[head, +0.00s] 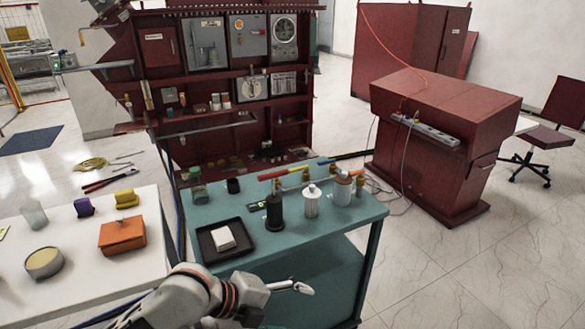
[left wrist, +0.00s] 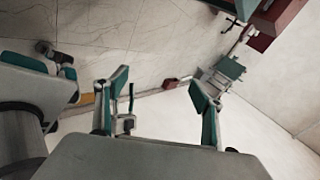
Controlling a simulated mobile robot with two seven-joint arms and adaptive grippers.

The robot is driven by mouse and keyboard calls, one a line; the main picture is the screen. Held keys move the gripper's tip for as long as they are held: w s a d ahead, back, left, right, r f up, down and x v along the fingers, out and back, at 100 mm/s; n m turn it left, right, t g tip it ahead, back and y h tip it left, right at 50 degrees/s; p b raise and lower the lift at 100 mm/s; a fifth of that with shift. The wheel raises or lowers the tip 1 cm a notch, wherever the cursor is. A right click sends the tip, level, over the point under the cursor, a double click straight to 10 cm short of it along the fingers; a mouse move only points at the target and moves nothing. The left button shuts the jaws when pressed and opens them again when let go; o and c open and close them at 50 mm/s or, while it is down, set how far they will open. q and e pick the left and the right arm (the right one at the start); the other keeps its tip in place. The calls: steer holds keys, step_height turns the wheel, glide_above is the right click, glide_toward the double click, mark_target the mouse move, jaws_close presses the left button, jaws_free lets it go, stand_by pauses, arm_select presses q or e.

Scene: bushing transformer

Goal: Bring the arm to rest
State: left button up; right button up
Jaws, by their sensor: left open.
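My left arm comes in from the bottom of the head view. My left gripper (head: 292,287) is at its end, in front of the near edge of the teal table (head: 375,212). In the left wrist view, the two fingers of my left gripper (left wrist: 158,98) stand wide apart with nothing between them. Behind them are pale floor and wall, tilted in the picture.
The teal table carries a black tray (head: 206,251), a black bottle (head: 274,212) and white canisters (head: 312,204). A white table (head: 75,285) at the left holds an orange box (head: 122,236). A dark red desk (head: 445,105) stands right; floor (head: 450,265) is clear before it.

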arm_select(q)
steer(key=s+a+f+n+t+y, duration=0.35)
steer(key=a+f+n+t, duration=0.25)
steer(key=a+f+n, duration=0.95)
steer(key=s+a+f+n+y, duration=0.3)
steer(key=s+a+f+n, duration=0.3)
steer(key=s+n, duration=0.3)
steer(key=shift+a+f+t, duration=0.2)
steer(key=shift+t, duration=0.1)
